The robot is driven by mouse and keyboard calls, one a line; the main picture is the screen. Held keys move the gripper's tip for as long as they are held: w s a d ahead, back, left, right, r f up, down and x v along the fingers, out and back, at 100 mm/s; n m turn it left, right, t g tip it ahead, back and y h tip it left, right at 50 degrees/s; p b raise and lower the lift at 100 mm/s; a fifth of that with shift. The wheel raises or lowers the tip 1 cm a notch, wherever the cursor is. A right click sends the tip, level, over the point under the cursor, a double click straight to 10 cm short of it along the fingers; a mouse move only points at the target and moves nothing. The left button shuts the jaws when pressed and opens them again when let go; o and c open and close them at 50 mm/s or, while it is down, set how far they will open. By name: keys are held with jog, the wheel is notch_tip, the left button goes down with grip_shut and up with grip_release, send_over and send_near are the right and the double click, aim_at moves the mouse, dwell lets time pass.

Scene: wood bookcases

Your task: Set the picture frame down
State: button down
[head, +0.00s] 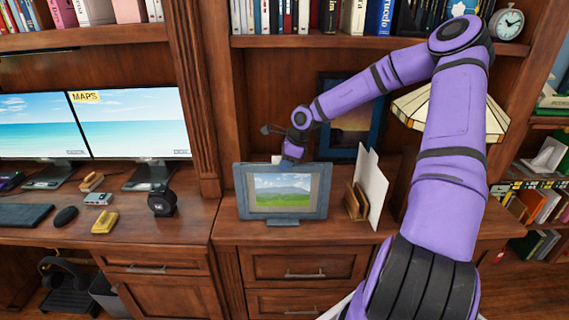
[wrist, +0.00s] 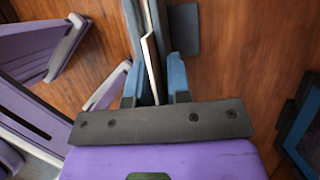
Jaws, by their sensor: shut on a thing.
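The picture frame (head: 240,200) is blue-grey with a landscape of green field and sky. It stands upright at the front of the low cabinet top (head: 330,232), facing my head camera. My gripper (head: 291,157) reaches it from above and behind and is shut on its top edge. In the wrist view the two blue fingers (wrist: 155,82) pinch the frame (wrist: 133,30) from both sides. Its dark foot (wrist: 184,30) shows against the wood. The foot looks at or very close to the surface; I cannot tell whether it bears weight.
A wooden letter holder (head: 353,203) with white sheets (head: 374,185) stands just right of the frame. A dark blue framed picture (head: 325,147) leans behind, beside a stained-glass lamp (head: 412,105). A desk with monitors (head: 130,122) is left. Book shelves hang above.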

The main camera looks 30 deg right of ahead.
jog(key=c, duration=1.1)
grip_release()
jog(key=shift+f, duration=0.1)
